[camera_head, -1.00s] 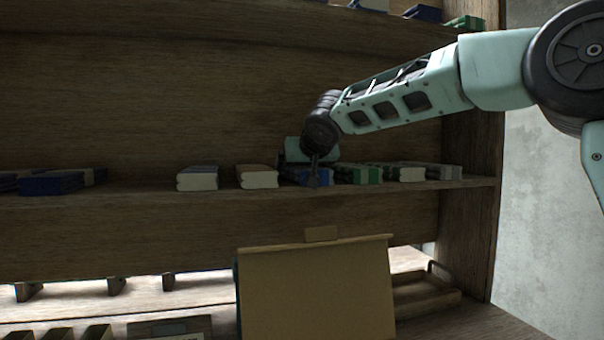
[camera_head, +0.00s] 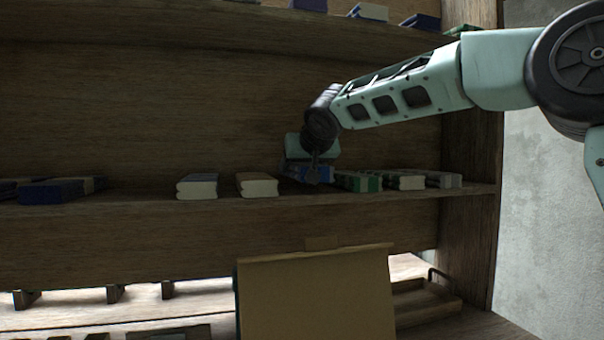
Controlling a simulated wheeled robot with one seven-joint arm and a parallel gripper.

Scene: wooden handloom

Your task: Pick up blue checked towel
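A blue folded towel (camera_head: 323,174), which fits the blue checked towel, lies on the middle shelf among a row of folded towels. Its check pattern is too small and dark to make out. My gripper (camera_head: 314,178) points down at this towel, and its dark fingers overlap the towel's front. Part of the towel is hidden behind the fingers and the pale gripper body. I cannot tell whether the fingers are closed on it or only in front of it.
White folded towels (camera_head: 257,186) lie to the left, and a green striped towel (camera_head: 357,182) lies close on the right. The shelf edge (camera_head: 120,206) runs below them. An upper shelf (camera_head: 200,22) is overhead. A tan board (camera_head: 315,298) stands below in front.

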